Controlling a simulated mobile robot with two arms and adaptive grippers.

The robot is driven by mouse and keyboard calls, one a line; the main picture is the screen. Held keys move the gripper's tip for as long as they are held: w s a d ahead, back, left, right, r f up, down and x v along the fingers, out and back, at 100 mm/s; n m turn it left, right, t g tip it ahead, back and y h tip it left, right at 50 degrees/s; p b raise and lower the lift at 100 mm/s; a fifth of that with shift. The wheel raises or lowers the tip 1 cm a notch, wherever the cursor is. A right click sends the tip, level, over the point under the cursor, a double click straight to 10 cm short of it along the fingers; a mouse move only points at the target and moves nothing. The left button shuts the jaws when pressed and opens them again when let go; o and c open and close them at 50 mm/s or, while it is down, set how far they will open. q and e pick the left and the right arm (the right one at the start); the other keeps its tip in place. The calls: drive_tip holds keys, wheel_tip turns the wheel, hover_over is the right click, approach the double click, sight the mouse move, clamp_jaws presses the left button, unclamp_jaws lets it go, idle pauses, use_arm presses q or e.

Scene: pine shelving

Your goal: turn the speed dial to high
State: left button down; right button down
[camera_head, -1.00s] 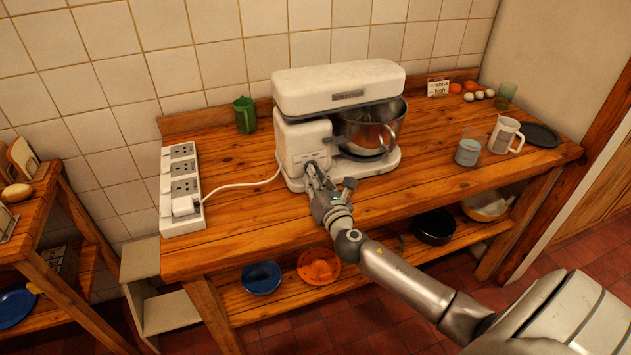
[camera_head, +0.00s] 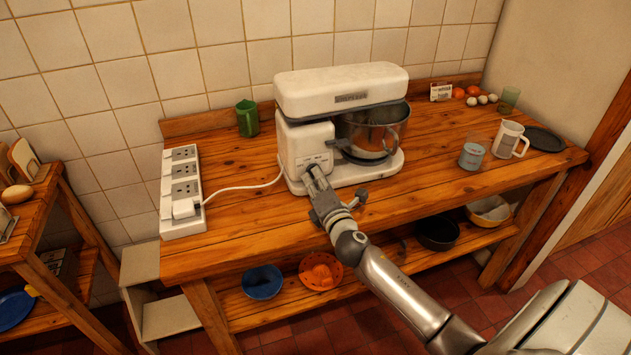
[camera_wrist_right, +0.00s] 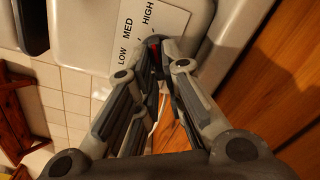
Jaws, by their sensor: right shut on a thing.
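The white stand mixer (camera_head: 336,90) stands on the wooden bench with its steel bowl (camera_head: 375,133) in place. Its speed dial (camera_wrist_right: 155,44) is dark with a red mark and shows between my fingertips in the wrist view. The white label (camera_wrist_right: 141,26) beside it reads LOW, MED and HIGH, with HIGH at the upper right. My right gripper (camera_head: 312,170) is at the mixer's lower front; it also shows in the wrist view (camera_wrist_right: 161,56), shut on the dial. The fingers hide much of the dial, so its exact setting is unclear. My left gripper is out of view.
A white power strip (camera_head: 183,222) lies at the left with the mixer's cord (camera_head: 240,185) plugged in. A green mug (camera_head: 247,118) stands behind. The front bench surface is mostly clear.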

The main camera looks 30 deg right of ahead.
idle(0.4)
drive_tip(key=c, duration=1.8)
unclamp_jaws()
drive_tip(key=v, duration=1.2)
